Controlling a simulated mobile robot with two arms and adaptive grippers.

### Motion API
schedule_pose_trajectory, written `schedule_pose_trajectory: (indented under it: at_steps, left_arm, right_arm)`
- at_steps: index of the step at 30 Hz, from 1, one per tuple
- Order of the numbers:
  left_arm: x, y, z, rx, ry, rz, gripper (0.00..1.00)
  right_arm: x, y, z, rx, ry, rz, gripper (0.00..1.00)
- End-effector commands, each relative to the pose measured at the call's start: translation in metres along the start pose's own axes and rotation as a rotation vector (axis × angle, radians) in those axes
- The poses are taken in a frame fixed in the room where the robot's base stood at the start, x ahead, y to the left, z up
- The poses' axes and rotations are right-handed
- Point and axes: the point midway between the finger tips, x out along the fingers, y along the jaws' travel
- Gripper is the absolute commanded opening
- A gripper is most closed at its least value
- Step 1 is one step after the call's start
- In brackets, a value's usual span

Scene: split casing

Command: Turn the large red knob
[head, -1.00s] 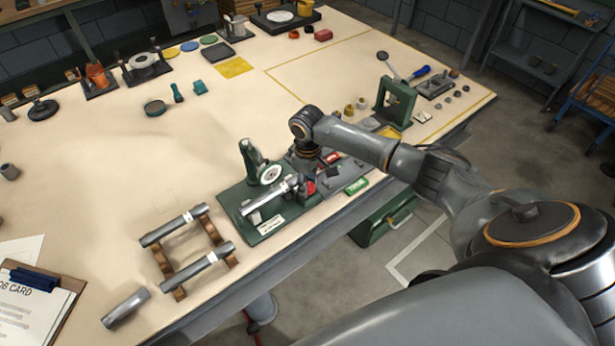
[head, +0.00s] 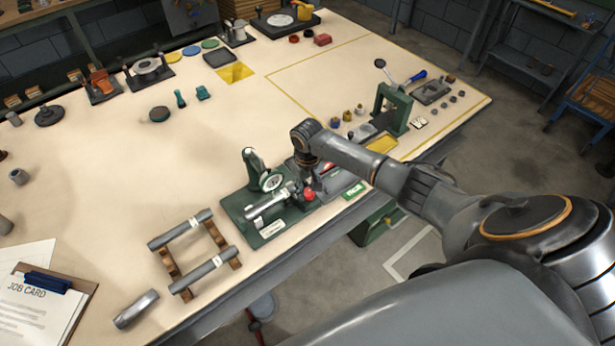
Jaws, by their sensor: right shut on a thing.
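The red knob (head: 309,194) shows on the right part of the green fixture (head: 240,207) near the bench's front edge. A silver bar and a round white dial (head: 272,182) sit on the fixture to the left of the knob. My right gripper (head: 311,184) comes down from above at the knob, fingers pointing down. It is shut, with the knob at its fingertips; the exact contact is too small to make out. My left gripper is not in view.
A wooden rack (head: 172,266) with grey bars stands left of the fixture, and a loose cylinder (head: 136,309) lies nearby. A green press (head: 392,108) and several small parts stand to the right. The middle of the bench (head: 110,180) is clear.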

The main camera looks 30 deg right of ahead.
Motion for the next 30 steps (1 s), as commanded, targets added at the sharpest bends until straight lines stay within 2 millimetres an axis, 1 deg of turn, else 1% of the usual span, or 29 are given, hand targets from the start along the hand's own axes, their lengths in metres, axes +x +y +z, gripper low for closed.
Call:
schedule_pose_trajectory:
  at_steps: [7, 8, 9, 17, 20, 23, 26, 30]
  left_arm:
    - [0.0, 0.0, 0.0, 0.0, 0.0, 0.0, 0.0]
    - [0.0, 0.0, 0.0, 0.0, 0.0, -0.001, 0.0]
    - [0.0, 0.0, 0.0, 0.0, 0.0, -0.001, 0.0]
    - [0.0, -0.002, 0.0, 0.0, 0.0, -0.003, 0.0]
    - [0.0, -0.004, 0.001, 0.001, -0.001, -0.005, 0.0]
    - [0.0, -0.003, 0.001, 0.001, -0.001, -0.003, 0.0]
    - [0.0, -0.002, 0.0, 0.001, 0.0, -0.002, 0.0]
    - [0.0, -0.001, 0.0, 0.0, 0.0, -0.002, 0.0]
  right_arm:
    - [-0.001, 0.0, -0.001, -0.001, 0.004, 0.0, 0.03]
    - [-0.001, 0.0, -0.001, -0.001, 0.004, 0.0, 0.38]
    - [-0.001, 0.0, -0.001, -0.001, 0.004, 0.0, 0.44]
    - [-0.001, 0.0, -0.001, -0.002, 0.002, 0.0, 0.44]
    - [-0.004, 0.0, -0.001, -0.002, 0.003, 0.0, 0.44]
    - [-0.015, 0.0, -0.002, -0.002, 0.005, -0.001, 0.44]
    - [-0.034, 0.001, -0.002, -0.003, 0.006, 0.001, 0.44]
    - [-0.065, 0.0, -0.002, -0.003, 0.006, 0.0, 0.44]
